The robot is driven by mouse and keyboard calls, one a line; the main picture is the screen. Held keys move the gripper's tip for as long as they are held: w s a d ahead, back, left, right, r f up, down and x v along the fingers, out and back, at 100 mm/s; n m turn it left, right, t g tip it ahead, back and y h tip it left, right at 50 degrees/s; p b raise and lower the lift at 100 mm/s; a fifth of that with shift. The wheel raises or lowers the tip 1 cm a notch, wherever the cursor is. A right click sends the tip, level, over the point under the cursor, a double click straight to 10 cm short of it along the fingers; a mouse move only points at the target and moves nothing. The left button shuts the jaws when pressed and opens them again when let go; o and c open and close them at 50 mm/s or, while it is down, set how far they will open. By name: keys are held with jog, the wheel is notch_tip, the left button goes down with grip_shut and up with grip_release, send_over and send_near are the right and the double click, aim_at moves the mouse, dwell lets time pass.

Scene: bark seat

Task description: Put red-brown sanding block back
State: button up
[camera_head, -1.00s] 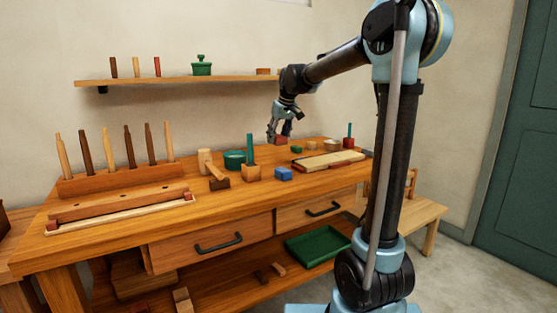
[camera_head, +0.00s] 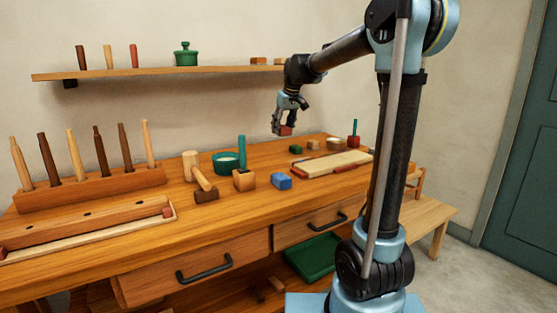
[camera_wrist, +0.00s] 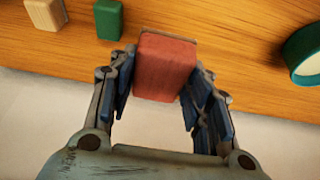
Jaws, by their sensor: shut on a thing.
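The red-brown sanding block (camera_wrist: 164,67) is between the two fingers of my gripper (camera_wrist: 160,85) in the wrist view. The fingers are shut on its two sides. In the head view the block (camera_head: 285,130) shows as a small red piece under my gripper (camera_head: 284,125), above the back of the workbench (camera_head: 225,209). A gap between block and bench cannot be judged surely, but it appears raised. A green block (camera_head: 295,149) and a pale wood block (camera_head: 313,145) stand on the bench to its right.
A blue block (camera_head: 281,181), a mallet (camera_head: 203,186), a green round dish (camera_head: 226,162) and a wood block with a green peg (camera_head: 243,178) stand near. A pale board (camera_head: 335,163) lies right. A wall shelf (camera_head: 160,73) hangs behind. Bare bench lies in front.

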aim_at(285, 131)
jog(key=shift+s+a, duration=0.1)
jog(key=shift+a, duration=0.4)
jog(key=shift+f, duration=5)
jog(key=shift+f, duration=0.1)
jog(key=o, duration=1.1)
jog(key=v, duration=1.2)
jog(key=shift+s, duration=0.1)
